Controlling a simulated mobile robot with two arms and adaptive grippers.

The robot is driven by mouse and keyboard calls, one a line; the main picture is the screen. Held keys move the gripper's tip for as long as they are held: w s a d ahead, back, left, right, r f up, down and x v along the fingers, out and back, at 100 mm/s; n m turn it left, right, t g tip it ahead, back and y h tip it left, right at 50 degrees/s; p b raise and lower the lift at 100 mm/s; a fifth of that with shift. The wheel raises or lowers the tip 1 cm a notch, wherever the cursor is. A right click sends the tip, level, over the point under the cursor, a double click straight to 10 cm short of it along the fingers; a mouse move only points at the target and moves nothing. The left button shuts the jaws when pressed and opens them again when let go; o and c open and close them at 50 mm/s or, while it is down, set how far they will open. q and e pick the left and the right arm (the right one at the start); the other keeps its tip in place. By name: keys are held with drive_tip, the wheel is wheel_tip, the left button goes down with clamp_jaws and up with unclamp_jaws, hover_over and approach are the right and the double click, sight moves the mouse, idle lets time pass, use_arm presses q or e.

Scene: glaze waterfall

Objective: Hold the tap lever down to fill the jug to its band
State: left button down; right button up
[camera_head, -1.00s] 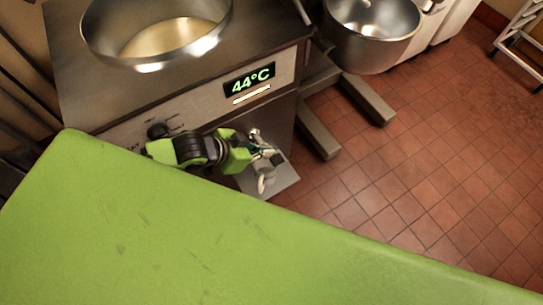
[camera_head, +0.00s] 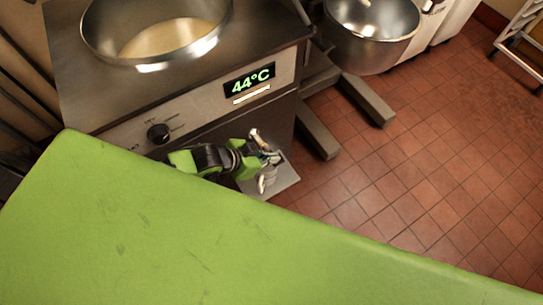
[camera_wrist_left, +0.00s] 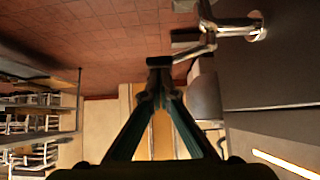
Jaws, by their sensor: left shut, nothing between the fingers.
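The metal tap (camera_head: 257,136) sticks out of the front of the steel machine. In the left wrist view the tap (camera_wrist_left: 232,28) shows at the upper right, with a thin arm running toward my fingertips. My left gripper (camera_head: 271,157) is shut and empty beside the tap; it also shows in the left wrist view (camera_wrist_left: 160,72). I cannot tell whether it touches the lever. A small pale object (camera_head: 265,182), perhaps the jug, is partly visible below the gripper on a metal ledge (camera_head: 286,183). Its band and fill level cannot be made out. My right gripper is not in view.
The machine carries an open pan (camera_head: 90,45) of pale liquid, a 44°C display (camera_head: 249,79) and a black knob (camera_head: 158,132). A steel bowl (camera_head: 372,45) stands at the right. A large green surface (camera_head: 180,230) fills the foreground. Tiled floor (camera_head: 430,150) is open at the right.

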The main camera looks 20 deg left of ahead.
use_arm(q)
drive_tip(key=shift+s+d+f+p, duration=0.2)
drive_tip(key=shift+d+f+p, duration=0.05)
drive_tip(key=shift+f+p, duration=0.05)
drive_tip(key=shift+m+t+y, duration=0.3)
drive_tip(key=shift+y, duration=0.1)
drive_tip(key=f, duration=0.1)
drive_tip(key=d+f, duration=0.1)
drive_tip(key=s+f+p, duration=0.1)
drive_tip(key=shift+s+d+f, duration=0.1)
drive_tip(key=shift+d+f, duration=0.05)
drive_tip(key=shift+f, duration=0.25)
drive_tip(key=shift+s+f, duration=0.1)
drive_tip(key=shift+f, duration=0.1)
idle(1.3)
drive_tip(key=shift+r, duration=0.1)
idle(5.0)
